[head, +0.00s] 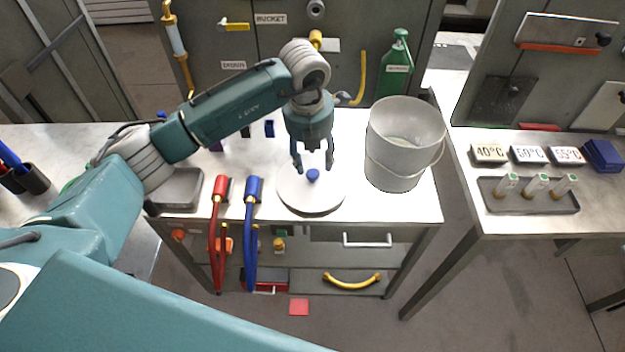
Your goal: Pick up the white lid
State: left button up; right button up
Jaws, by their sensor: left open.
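The white lid (312,198) is a round disc with a blue knob (313,175) at its middle. It lies on the metal bench top, near the front edge. My left gripper (313,168) points down over the lid, its dark fingers apart on either side of the knob, just above or around it. Whether the fingers touch the knob cannot be told. My right gripper is not in view.
A grey bucket (405,130) stands close to the lid's right. Red (219,225) and blue (251,225) hoses hang over the front edge at left, near a grey tray (178,189). A green bottle (396,65) is behind. A second table (545,216) stands at right.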

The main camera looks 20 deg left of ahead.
aim_at(312, 173)
pick_arm(q)
jog(key=f, duration=0.2)
jog(key=f+p, duration=0.1)
jog(key=f, duration=0.2)
jog(key=shift+w+a+f+p, duration=0.3)
jog(key=shift+w+p, duration=0.1)
jog(key=shift+f, duration=0.2)
grip_shut()
